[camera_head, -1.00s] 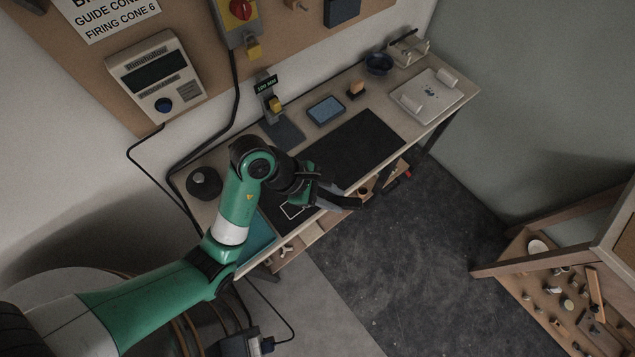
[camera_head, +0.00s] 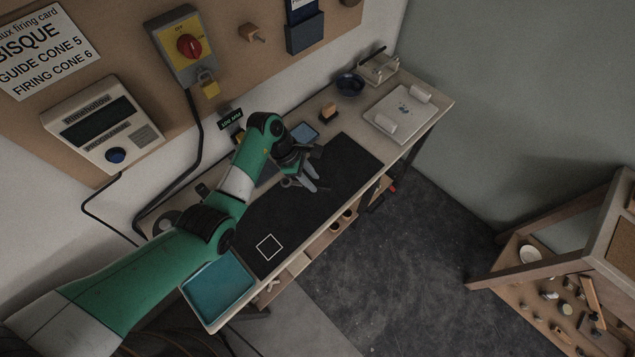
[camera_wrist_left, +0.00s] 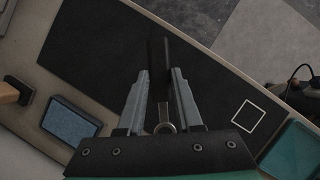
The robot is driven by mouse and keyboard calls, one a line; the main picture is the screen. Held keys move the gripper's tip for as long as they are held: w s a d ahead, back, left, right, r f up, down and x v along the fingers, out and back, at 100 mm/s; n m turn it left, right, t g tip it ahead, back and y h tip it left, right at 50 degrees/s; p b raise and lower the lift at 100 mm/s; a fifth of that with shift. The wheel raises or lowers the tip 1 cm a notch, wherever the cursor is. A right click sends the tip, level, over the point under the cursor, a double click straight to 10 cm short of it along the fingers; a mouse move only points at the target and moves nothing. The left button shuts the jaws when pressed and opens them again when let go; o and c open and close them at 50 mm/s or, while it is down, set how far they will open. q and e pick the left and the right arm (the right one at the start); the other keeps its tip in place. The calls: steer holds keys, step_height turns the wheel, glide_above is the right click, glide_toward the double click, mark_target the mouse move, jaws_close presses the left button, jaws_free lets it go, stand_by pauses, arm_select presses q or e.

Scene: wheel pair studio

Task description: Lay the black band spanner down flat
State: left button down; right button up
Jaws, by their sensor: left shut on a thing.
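My left gripper (camera_head: 304,182) is above the black mat (camera_head: 330,195) on the workbench. In the left wrist view, the left gripper (camera_wrist_left: 160,76) is shut on the black band spanner (camera_wrist_left: 158,65). The spanner shows as a narrow dark shape between the two grey fingers, with a metal ring near the gripper base. It is dark against the mat, and its gap to the mat cannot be told. A white square outline (camera_head: 269,247) is marked on the mat, left of the gripper. My right gripper is not in view.
A teal tray (camera_head: 217,287) is at the bench's near left end. A blue sponge-like block (camera_head: 304,132), a brown-handled block (camera_head: 329,114), a dark bowl (camera_head: 350,84) and a white board (camera_head: 398,113) stand toward the back. The mat around the white square is clear.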

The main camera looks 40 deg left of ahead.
arm_select(q)
steer(key=shift+r, duration=0.1)
step_height(320, 180, down, 6)
steer(key=b, duration=0.4)
steer(key=shift+f, duration=0.3)
steer(key=shift+f+b, duration=0.45)
steer(key=shift+f, duration=0.05)
steer(key=c, duration=0.5)
jaws_free()
